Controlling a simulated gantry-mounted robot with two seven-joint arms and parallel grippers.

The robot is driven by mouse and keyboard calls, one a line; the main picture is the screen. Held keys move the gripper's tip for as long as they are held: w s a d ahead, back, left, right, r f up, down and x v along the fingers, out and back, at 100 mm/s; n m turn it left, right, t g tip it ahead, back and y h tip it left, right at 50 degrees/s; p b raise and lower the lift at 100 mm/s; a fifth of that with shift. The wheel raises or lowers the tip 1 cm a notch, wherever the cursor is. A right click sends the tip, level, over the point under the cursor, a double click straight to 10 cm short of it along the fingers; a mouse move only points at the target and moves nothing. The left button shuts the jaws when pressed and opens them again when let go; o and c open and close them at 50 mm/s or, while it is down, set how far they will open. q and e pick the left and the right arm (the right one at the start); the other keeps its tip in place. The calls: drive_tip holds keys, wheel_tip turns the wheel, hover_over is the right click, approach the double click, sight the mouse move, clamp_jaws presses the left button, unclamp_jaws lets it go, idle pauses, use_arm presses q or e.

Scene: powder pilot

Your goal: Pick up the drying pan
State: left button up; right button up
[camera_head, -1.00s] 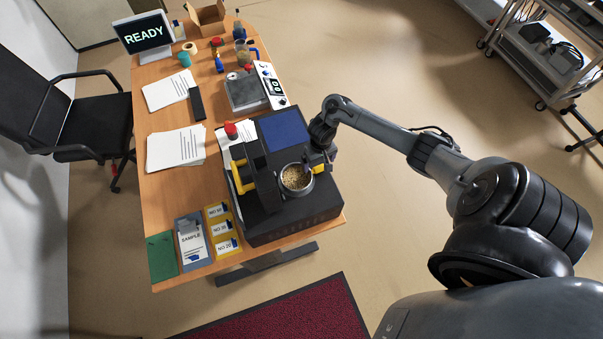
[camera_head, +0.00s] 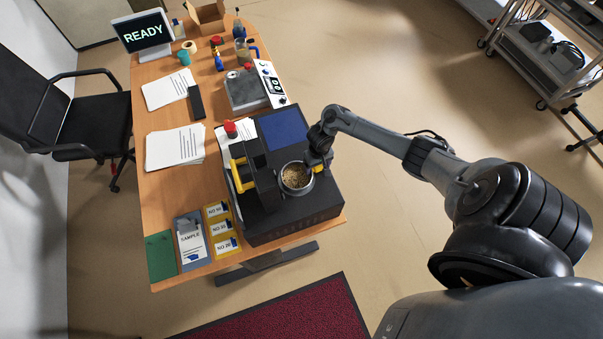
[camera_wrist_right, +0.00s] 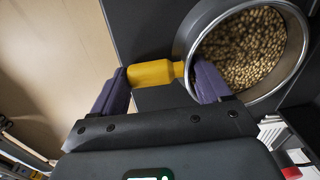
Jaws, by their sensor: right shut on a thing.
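The drying pan (camera_head: 297,190) is a round metal pan of tan granules on the dark machine near the table's right edge. It fills the upper right of the right wrist view (camera_wrist_right: 268,94), with a stubby yellow handle (camera_wrist_right: 150,73) pointing left. My right gripper (camera_head: 318,163) is at the handle, on the pan's right side in the head view. In the wrist view its two purple-grey fingers (camera_wrist_right: 160,85) stand on either side of the handle and are shut on it. The pan appears level; I cannot tell whether it touches the machine. My left gripper is not in view.
The dark machine (camera_head: 318,205) has a black upright with a yellow handle left of the pan, and a blue panel (camera_head: 284,130) behind. A grey device (camera_head: 246,92) stands farther back. Papers (camera_head: 175,147) and labelled cards (camera_head: 221,228) lie left. Open floor is to the right.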

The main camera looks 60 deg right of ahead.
drive_tip(key=c, duration=0.4)
drive_tip(key=shift+o, duration=0.2)
drive_tip(key=shift+r, duration=0.1)
drive_tip(key=shift+r, duration=0.75)
wheel_tip(320, 180, up, 3)
drive_tip(key=shift+f+p, duration=0.1)
drive_tip(key=shift+p, duration=0.5)
drive_tip(key=s+r+p, duration=0.1)
drive_tip(key=s+r, duration=0.2)
drive_tip(key=s, duration=0.3)
drive_tip(key=s+a+r+p, duration=0.1)
drive_tip(key=s+r, duration=0.2)
drive_tip(key=s, duration=0.2)
drive_tip(key=shift+s+r, duration=0.3)
drive_tip(key=shift+s, duration=0.05)
